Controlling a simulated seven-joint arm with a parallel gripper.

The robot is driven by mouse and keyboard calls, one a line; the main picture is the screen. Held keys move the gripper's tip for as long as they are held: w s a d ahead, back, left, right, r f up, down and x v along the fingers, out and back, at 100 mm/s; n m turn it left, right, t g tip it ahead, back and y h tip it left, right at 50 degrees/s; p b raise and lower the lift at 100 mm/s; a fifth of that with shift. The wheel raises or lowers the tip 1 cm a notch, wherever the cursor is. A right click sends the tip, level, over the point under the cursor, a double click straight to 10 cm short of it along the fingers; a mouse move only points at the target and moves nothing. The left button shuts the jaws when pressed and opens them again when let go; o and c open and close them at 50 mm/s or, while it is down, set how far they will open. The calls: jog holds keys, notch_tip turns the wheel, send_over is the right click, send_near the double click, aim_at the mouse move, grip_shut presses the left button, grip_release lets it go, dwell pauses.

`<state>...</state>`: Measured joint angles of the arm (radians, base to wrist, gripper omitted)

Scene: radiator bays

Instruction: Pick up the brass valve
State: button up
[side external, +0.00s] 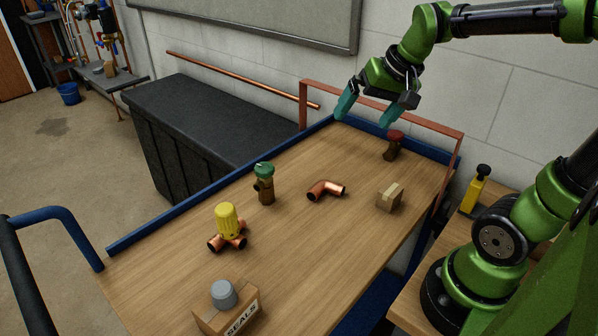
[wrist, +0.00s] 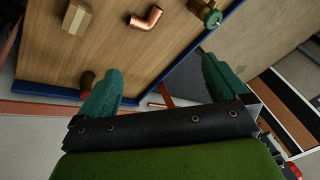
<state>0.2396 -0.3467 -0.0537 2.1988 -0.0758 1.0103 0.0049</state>
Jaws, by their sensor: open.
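The brass valve (side external: 264,188) has a green cap and stands upright on the wooden top of the blue-edged cart (side external: 290,250), near its far-left edge. It also shows at the top of the wrist view (wrist: 205,13). My gripper (side external: 368,109) is open and empty, high over the cart's back end. It is well apart from the valve, to its right and above in the side view. In the wrist view my two teal fingers (wrist: 162,68) are spread wide with nothing between them.
A copper elbow (side external: 326,190), a small cardboard box (side external: 389,198), a red-capped fitting (side external: 394,147) and a yellow-capped copper tee (side external: 228,228) stand around the valve. A SEALS box (side external: 228,312) bears a grey cap (side external: 223,293). A copper-coloured rail (side external: 385,107) rises at the cart's back end.

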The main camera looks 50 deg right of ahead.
jog(key=s+a+n+t+y, duration=0.1)
jog(key=s+a+n, duration=0.2)
jog(key=s+a, duration=0.4)
jog(key=shift+a+f+n+t+y, duration=0.2)
jog(key=shift+a+n+t+y, duration=0.15)
jog(key=shift+a, duration=0.9)
